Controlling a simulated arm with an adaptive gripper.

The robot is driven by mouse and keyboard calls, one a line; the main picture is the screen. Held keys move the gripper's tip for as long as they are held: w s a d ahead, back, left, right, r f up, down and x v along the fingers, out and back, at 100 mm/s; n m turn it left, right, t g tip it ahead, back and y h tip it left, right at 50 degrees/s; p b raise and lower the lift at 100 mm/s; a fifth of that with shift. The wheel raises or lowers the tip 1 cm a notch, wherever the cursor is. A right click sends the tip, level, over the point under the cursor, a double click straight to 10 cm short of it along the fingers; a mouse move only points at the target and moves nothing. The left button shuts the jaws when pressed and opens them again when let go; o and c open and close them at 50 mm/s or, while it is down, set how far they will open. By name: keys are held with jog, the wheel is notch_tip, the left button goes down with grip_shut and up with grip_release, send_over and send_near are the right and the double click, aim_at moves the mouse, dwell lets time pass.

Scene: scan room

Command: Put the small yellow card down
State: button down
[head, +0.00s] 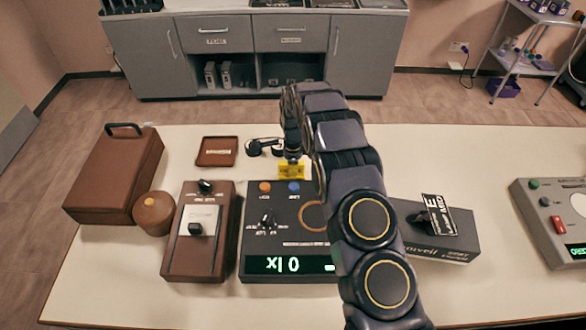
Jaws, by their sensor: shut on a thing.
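The small yellow card (291,171) shows just behind the dark console with a lit display (255,222), near the middle of the table. My gripper (291,158) is above and at the card, shut on it. My arm comes in from the lower right and hides part of the console's right side. The fingertips are small here, and I cannot tell whether the card touches the table.
A brown tray (217,151) and a black handset-like object (264,147) lie left of the card. A brown case (117,175), a round brown pot (154,212) and a brown switch box (200,247) stand left. A dark box (440,247) lies right. The table's (470,155) back right is clear.

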jog(key=shift+f, duration=0.2)
jog(key=c, duration=1.2)
grip_release()
jog(key=shift+o, duration=0.2)
jog(key=shift+r, duration=0.15)
